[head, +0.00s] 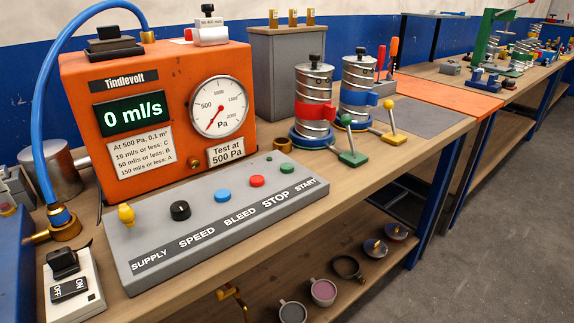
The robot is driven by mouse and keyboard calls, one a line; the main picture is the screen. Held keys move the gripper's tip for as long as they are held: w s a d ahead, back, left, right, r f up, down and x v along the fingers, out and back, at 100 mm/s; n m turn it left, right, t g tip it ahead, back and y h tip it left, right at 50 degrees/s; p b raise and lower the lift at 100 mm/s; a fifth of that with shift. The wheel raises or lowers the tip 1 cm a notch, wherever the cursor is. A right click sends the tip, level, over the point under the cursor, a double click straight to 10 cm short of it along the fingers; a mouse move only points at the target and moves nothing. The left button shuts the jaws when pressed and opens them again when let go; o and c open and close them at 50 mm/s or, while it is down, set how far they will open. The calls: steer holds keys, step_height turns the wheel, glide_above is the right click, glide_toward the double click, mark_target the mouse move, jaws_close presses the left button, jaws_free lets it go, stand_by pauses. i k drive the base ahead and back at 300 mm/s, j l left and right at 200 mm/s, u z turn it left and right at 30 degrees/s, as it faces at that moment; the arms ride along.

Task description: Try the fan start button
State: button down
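The green START button (287,168) is at the right end of the sloping grey control panel (200,238). The red STOP button (257,181), blue BLEED button (223,195), black SPEED knob (180,210) and yellow SUPPLY knob (126,214) stand to its left. Behind the panel is the orange Tindlevolt tester (75,90). Its green display (135,113) reads 0 ml/s. The needle of its Pa gauge (218,107) points to the lower left, near the low end. My gripper is not in view.
A white OFF/ON rocker switch (92,302) sits at the front left. A blue hose (45,160) arches over the tester's left side. Two metal duct pieces with red (314,112) and blue (359,97) clamps stand to the right. Space above the panel is clear.

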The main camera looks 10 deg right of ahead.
mark_target(286, 167)
steer(key=i+l+u, duration=0.1)
steer(key=l+u, duration=0.3)
steer(key=l, duration=0.5)
steer(key=l+u, duration=0.45)
steer(key=l, duration=0.45)
steer(key=i+l, duration=0.15)
steer(key=l, duration=0.15)
steer(key=i+l, duration=0.15)
steer(key=l, duration=0.1)
